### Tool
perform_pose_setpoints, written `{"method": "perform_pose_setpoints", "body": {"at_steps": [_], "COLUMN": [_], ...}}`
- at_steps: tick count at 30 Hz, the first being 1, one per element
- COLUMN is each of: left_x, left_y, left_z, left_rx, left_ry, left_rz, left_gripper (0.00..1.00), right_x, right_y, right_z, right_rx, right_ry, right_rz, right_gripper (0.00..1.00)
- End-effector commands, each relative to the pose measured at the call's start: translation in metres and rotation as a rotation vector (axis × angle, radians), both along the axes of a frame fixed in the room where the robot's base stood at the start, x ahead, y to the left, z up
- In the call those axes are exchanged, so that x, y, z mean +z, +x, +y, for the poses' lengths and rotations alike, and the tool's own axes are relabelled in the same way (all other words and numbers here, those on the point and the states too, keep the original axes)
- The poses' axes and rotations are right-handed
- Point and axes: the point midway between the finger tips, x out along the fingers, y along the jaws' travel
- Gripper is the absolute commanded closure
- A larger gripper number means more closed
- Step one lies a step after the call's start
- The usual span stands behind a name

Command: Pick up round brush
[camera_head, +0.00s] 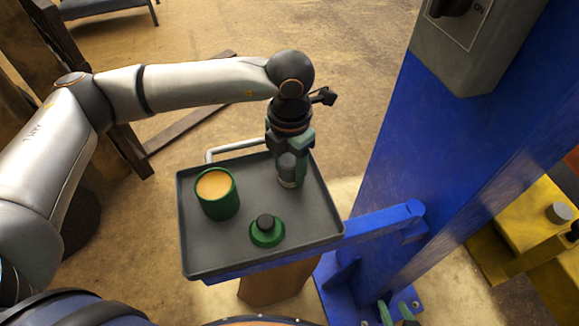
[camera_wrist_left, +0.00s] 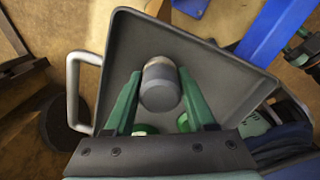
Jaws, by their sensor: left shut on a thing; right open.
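The round brush (camera_head: 287,172) is a grey cylinder with a lighter band at its lower end. My left gripper (camera_head: 289,158) is above the tray's far right part and is shut on the brush, which points down. In the left wrist view the brush (camera_wrist_left: 160,88) is between the two green fingers of my left gripper (camera_wrist_left: 160,80). Whether the brush touches the tray is hard to tell. My right gripper (camera_head: 398,312) shows only its green fingers at the bottom edge of the head view, open and away from the brush.
A grey tray (camera_head: 200,258) with a raised rim carries a green can (camera_head: 219,202) with an orange top and a green round piece with a black knob (camera_head: 266,231). A blue lift column (camera_head: 430,150) stands close on the right, its blue arm (camera_head: 380,221) reaching to the tray.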

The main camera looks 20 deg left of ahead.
Motion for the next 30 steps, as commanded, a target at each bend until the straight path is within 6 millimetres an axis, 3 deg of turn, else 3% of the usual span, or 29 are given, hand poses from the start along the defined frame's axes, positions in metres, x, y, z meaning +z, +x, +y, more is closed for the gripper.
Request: {"method": "perform_pose_setpoints", "body": {"at_steps": [8, 16, 24, 30], "left_x": [0.029, 0.088, 0.115, 0.126], "left_y": [0.001, -0.046, -0.104, -0.126], "left_z": [-0.001, 0.018, 0.040, 0.048], "left_rx": [-0.001, -0.003, -0.002, -0.001], "left_ry": [-0.003, -0.001, -0.001, 0.000], "left_rz": [-0.007, -0.008, -0.005, -0.002], "left_gripper": [1.00, 1.00, 1.00, 1.00], "right_x": [-0.011, -0.018, -0.028, -0.029], "right_y": [0.000, 0.000, 0.000, 0.000], "right_z": [0.000, 0.000, 0.000, 0.000], "right_rx": [0.000, 0.000, 0.000, 0.000], "right_ry": [0.000, 0.000, 0.000, 0.000], "right_rz": [0.000, 0.000, 0.000, 0.000], "right_gripper": [0.53, 0.53, 0.53, 0.53]}}
